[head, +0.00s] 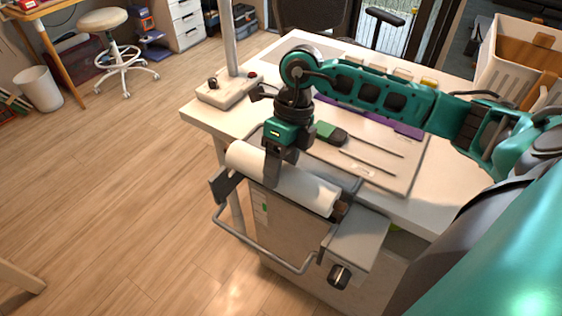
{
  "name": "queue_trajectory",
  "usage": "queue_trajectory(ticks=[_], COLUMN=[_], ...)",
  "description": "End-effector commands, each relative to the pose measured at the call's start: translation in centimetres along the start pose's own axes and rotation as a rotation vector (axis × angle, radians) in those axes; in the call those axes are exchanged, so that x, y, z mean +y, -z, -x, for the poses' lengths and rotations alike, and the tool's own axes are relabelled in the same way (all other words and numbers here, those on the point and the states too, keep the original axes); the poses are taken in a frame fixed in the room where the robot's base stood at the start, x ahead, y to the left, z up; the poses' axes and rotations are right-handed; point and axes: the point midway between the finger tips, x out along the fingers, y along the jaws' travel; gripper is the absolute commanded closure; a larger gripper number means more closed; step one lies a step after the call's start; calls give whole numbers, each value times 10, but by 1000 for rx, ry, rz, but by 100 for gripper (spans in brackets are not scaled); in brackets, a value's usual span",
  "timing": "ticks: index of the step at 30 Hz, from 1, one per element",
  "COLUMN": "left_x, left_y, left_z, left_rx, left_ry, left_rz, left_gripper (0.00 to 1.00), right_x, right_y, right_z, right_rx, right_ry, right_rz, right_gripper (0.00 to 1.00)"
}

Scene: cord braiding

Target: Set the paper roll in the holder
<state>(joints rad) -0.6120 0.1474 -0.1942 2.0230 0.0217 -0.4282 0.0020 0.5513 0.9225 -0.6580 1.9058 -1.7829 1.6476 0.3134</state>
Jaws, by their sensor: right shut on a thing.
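The white paper roll (312,190) lies lengthwise between the two end brackets of the grey holder (358,243) at the table's near end. I cannot tell whether the ends rest fully in the brackets. My right gripper (273,176) reaches down from above and is shut on the paper roll, left of its middle. The gripper hides part of the roll's top. My left gripper is not in view.
The white table (455,205) carries a mat with a green-black tool (330,132) and thin rods behind the roll. A lamp base (228,90) stands at the table's left corner. A grey bar (262,252) and a black knob (339,277) stick out in front.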

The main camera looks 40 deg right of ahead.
Motion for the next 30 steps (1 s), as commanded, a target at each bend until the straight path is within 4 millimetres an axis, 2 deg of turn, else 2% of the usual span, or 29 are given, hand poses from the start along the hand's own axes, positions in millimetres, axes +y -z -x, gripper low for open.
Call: queue_trajectory(ticks=[1,6,15,21,30], left_x=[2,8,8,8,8], left_y=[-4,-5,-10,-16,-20], left_z=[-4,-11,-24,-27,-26], left_rx=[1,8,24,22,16], left_ry=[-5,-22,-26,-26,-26], left_rz=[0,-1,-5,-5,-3], left_gripper=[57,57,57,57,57], right_x=[-3,-8,-17,-20,-21], right_y=[0,0,-1,0,0], right_z=[-9,-25,-52,-60,-60], right_rx=[-1,-2,-2,-1,0], right_ry=[-1,0,0,1,2], right_rz=[0,1,1,0,-1], right_gripper=[83,83,83,83,83])
